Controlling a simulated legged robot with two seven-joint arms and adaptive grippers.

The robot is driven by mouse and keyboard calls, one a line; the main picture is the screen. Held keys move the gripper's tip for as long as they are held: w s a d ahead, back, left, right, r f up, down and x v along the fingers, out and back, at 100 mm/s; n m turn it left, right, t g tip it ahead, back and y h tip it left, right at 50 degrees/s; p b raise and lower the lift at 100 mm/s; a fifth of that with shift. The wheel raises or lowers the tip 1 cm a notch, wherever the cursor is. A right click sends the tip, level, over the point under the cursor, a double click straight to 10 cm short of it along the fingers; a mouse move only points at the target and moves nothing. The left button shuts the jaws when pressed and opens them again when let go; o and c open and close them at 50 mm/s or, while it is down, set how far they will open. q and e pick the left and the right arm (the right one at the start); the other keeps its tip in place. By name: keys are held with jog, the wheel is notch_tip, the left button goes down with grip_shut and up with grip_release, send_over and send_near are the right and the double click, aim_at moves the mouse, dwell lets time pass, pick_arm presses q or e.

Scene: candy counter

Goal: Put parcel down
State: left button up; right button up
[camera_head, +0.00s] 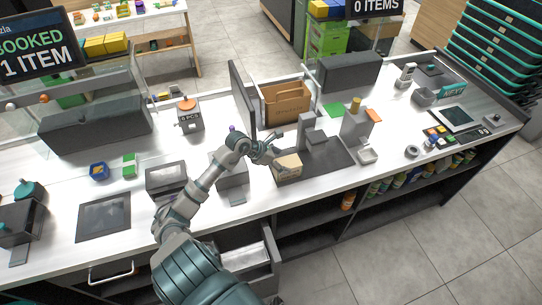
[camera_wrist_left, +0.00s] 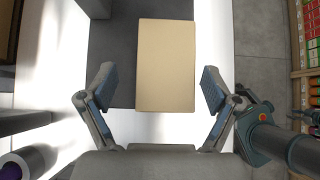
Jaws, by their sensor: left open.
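The parcel, a small tan cardboard box (camera_head: 287,166), rests at the left end of a dark grey mat or plate (camera_head: 322,164) on the white counter (camera_head: 250,198). In the left wrist view the parcel (camera_wrist_left: 165,65) shows its plain top, partly over the dark surface (camera_wrist_left: 120,60). My left gripper (camera_head: 270,150) is just left of and behind the parcel in the head view. In the left wrist view its two fingers (camera_wrist_left: 157,90) are spread wide, one to each side of the parcel's near end, with gaps between. My right gripper is not in view.
An open cardboard carton (camera_head: 287,103) stands behind the mat, beside a dark upright panel (camera_head: 242,98). A grey device (camera_head: 356,122) stands right of the mat. A drawer (camera_head: 240,258) below the counter is open. Shelves under the counter hold several jars.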

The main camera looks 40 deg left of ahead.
pick_arm(q)
jog(key=v, duration=1)
jog(key=shift+b, duration=0.35)
jog(key=shift+d+r, duration=0.1)
jog(key=shift+d, duration=0.05)
jog(key=shift+s, duration=0.1)
